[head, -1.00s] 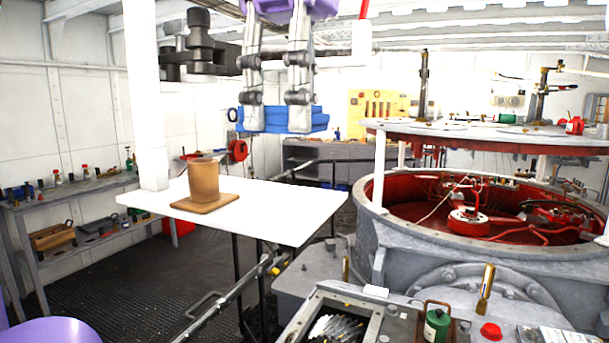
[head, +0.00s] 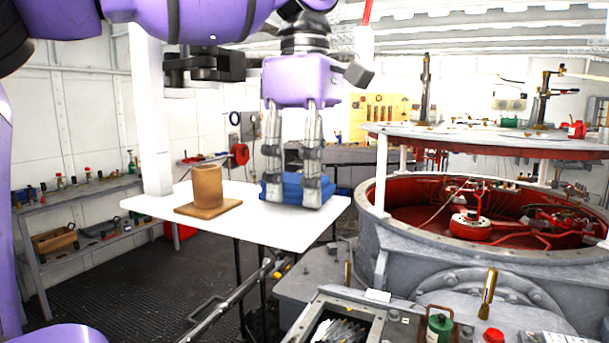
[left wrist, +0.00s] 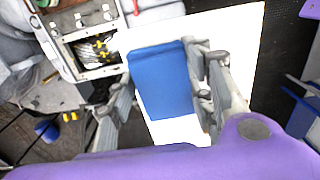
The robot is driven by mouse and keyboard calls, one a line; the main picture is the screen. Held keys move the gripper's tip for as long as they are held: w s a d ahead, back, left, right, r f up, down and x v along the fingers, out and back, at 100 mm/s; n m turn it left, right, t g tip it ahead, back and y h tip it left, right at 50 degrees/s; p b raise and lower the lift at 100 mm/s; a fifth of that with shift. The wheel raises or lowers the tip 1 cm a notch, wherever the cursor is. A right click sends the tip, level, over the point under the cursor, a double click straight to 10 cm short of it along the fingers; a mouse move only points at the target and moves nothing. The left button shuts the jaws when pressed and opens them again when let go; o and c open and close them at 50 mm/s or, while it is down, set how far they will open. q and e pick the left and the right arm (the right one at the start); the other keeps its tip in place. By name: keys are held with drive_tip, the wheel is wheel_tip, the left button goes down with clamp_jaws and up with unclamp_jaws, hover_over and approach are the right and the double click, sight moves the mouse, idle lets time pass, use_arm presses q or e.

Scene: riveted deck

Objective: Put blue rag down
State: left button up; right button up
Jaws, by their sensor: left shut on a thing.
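The blue rag (head: 293,188) is a folded blue block at the right part of the white table (head: 250,228). It also shows in the left wrist view (left wrist: 160,80) against the white tabletop. My left gripper (head: 292,197) points down from above and is shut on the rag, one finger at each side. The rag is at or just above the table surface; I cannot tell if it touches. In the left wrist view, the fingers of my left gripper (left wrist: 163,103) flank the rag. My right gripper is not in view.
A brown cup (head: 207,186) stands on a brown board (head: 208,208) left of the rag. A white post (head: 155,150) rises behind the table's left part. A large grey machine with a red inside (head: 470,255) stands at the right. A metal railing (head: 225,305) runs in front.

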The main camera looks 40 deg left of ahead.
use_arm(q)
drive_tip(key=o, duration=1.2)
drive_tip(key=shift+f, duration=0.15)
wheel_tip(320, 180, up, 8)
drive_tip(key=shift+f+b, duration=0.1)
drive_tip(key=shift+b, duration=0.2)
